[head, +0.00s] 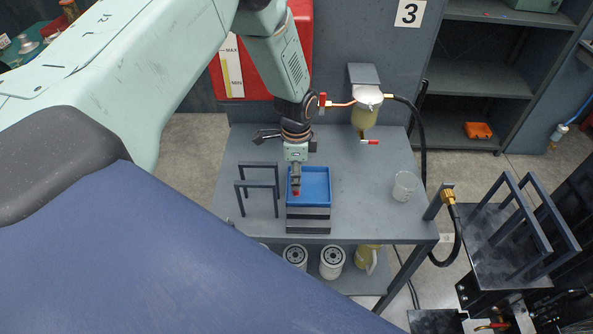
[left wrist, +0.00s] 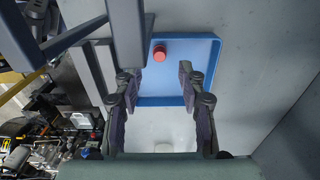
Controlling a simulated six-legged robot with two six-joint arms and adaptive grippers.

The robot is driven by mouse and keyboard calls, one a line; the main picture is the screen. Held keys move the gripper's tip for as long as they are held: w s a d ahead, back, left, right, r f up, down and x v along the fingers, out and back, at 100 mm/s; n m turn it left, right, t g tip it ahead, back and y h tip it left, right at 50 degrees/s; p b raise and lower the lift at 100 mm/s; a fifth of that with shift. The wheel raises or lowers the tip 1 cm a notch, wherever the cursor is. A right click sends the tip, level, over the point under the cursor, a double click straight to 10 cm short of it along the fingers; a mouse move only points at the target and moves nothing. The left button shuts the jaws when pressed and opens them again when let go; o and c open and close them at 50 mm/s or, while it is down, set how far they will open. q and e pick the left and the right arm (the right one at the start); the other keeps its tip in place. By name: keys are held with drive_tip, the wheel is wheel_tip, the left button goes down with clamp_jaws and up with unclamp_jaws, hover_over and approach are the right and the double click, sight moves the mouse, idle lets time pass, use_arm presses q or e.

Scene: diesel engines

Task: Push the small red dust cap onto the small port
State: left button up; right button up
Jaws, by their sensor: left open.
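In the left wrist view the cap (left wrist: 160,52) sits near the far edge of the tray (left wrist: 216,50). My left gripper (head: 296,178) is above the tray, pointing down. In the left wrist view its two fingers (left wrist: 160,78) are spread apart with nothing between them, and the cap shows beyond the fingertips. I cannot make out the small port in either view. My right gripper is in neither view.
Dark upright frames (head: 258,184) stand just left of the tray. A filter bowl with red-handled valves (head: 364,115) hangs at the bench's back, and a clear beaker (head: 403,186) stands at right. White filters (head: 332,262) are on the lower shelf. Bench space right of the tray is free.

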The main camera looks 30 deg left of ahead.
use_arm(q)
wheel_tip(320, 180, down, 2)
drive_tip(key=shift+a+b, duration=0.1)
drive_tip(key=shift+b, duration=0.5)
drive_tip(key=shift+d+f+b, duration=0.25)
drive_tip(key=shift+f+b, duration=0.8)
drive_tip(key=shift+f, duration=0.2)
drive_tip(key=shift+a+f, duration=0.15)
drive_tip(key=shift+f, duration=0.05)
drive_tip(key=shift+r, duration=0.15)
